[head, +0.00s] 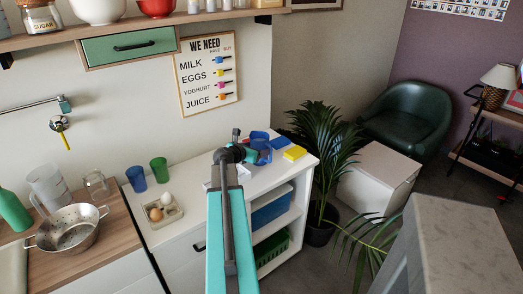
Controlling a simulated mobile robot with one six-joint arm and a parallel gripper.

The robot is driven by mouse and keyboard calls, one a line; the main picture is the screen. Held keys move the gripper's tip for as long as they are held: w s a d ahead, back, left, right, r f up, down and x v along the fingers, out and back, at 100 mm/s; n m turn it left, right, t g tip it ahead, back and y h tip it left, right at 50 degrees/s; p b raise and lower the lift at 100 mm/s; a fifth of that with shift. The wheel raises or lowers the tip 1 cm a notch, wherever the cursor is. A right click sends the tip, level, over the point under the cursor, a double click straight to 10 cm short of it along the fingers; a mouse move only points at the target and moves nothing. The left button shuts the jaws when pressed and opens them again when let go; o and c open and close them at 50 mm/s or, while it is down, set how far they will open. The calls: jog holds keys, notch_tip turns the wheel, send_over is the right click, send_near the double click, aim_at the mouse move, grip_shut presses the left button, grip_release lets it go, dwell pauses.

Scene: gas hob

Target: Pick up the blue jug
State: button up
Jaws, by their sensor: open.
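A blue jug (262,153) stands on the white cabinet's top, near its back right part. My gripper (240,147) is just left of the jug in the picture, at the end of my teal arm, and covers part of its left side. The jaws are open, and no object shows held in them. The fingers are small and dark here, so I cannot tell whether they touch the jug.
A yellow block (295,153) and flat blue item lie right of the jug. A blue cup (136,179), green cup (159,170) and egg tray (161,212) stand left. A plant (325,150) rises beyond the cabinet's right edge. The white top (185,190) is bare between the egg tray and my arm.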

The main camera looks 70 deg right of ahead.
jog(key=shift+d, duration=0.1)
dwell(0.3)
jog(key=shift+p+x, duration=0.55)
jog(key=shift+x, duration=1.25)
jog(key=shift+s+d+f, duration=0.2)
jog(key=shift+d+f, duration=0.1)
jog(key=shift+d, duration=0.35)
jog(key=c, duration=1.3)
jog(key=shift+r, duration=0.15)
